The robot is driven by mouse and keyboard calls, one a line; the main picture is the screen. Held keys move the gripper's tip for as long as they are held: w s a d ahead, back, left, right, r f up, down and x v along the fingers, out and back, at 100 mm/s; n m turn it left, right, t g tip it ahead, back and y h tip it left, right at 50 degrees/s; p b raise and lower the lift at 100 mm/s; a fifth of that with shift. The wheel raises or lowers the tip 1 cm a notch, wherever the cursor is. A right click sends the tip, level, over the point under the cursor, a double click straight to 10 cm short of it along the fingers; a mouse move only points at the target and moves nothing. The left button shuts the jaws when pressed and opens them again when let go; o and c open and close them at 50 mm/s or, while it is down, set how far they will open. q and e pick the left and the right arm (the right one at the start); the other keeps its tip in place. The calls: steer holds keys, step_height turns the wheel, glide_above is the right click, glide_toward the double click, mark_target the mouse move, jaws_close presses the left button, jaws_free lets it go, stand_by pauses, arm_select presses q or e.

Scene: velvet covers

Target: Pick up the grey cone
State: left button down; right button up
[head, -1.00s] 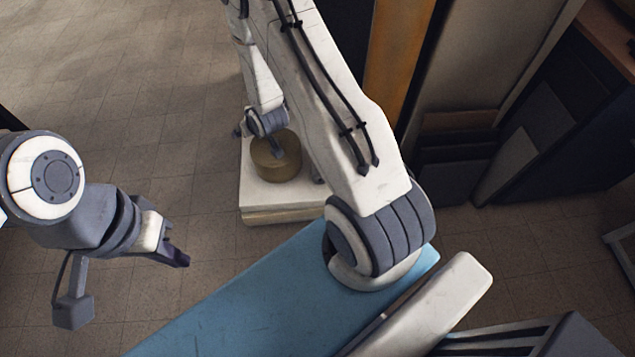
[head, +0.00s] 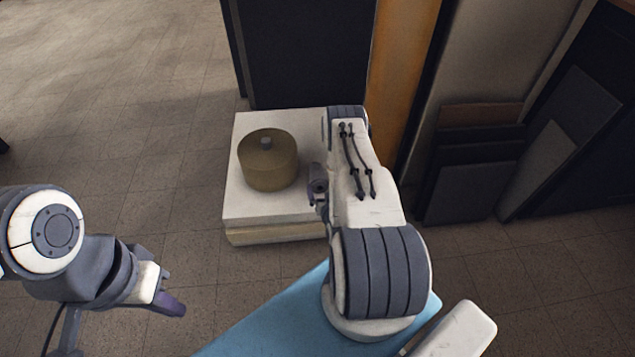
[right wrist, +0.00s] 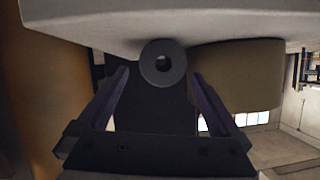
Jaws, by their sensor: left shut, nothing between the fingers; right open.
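The grey cone (head: 318,172) appears as a small grey shape on the white block, right of the olive cylinder (head: 268,163) and partly hidden by my right arm. In the right wrist view the cone (right wrist: 163,81) shows end-on as a round grey face with a dark hole, against the white surface. My right gripper (right wrist: 160,75) is open, with one finger to each side of the cone in that view. I cannot tell whether they touch. In the head view my right gripper (head: 317,196) is small beside my forearm.
The white block (head: 240,208) bears the olive cylinder close to the cone's left. A dark panel (head: 310,50) stands behind the block, and an orange panel (head: 400,70) stands to its right. A blue surface (head: 275,325) lies in front. The floor at left is clear.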

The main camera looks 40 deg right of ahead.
mark_target(317, 176)
steer(key=shift+x, duration=0.8)
steer(key=b+x, duration=0.1)
steer(key=x, duration=0.1)
steer(key=b+x, duration=0.2)
steer(key=shift+w+a+f+b, duration=0.15)
steer(key=shift+w+f+b, duration=0.1)
steer(key=shift+f+b, duration=0.05)
steer(key=shift+w, duration=0.25)
steer(key=shift+r, duration=0.1)
steer(key=c, duration=1.3)
